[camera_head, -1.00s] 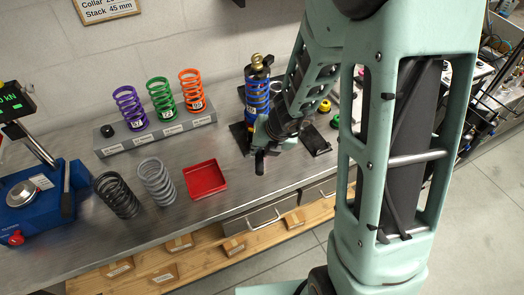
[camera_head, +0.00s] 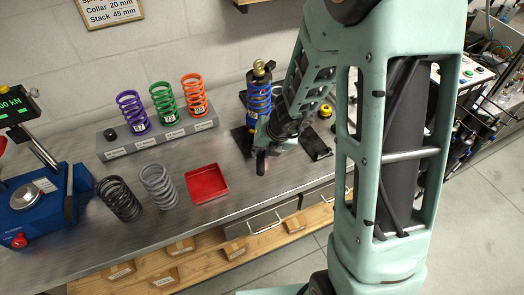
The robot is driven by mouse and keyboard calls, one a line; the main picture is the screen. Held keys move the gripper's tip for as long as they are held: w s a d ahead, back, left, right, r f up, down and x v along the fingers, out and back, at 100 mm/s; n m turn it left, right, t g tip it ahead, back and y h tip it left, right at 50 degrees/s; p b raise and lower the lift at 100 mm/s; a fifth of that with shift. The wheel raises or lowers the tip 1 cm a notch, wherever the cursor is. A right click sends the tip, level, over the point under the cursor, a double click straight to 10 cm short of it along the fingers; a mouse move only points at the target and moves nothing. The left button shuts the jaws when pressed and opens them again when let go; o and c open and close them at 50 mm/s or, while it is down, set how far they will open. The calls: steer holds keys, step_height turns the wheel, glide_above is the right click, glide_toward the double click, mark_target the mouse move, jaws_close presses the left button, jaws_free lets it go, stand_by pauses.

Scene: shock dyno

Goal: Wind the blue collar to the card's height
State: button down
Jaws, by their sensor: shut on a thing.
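The collar itself cannot be made out, because my gripper and wrist cover that part. The card (camera_head: 111,10) on the wall reads "Collar 20 mm" and "Stack 45 mm".
A grey rack (camera_head: 160,141) holds purple, green and orange springs. A dark spring (camera_head: 119,199), a grey spring (camera_head: 158,186) and a red tray (camera_head: 206,184) are at the front. A blue tester (camera_head: 45,205) stands at left. Bare bench lies between tray and shock.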

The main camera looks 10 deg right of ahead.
steer(key=shift+w, duration=0.65)
steer(key=shift+w+r, duration=0.1)
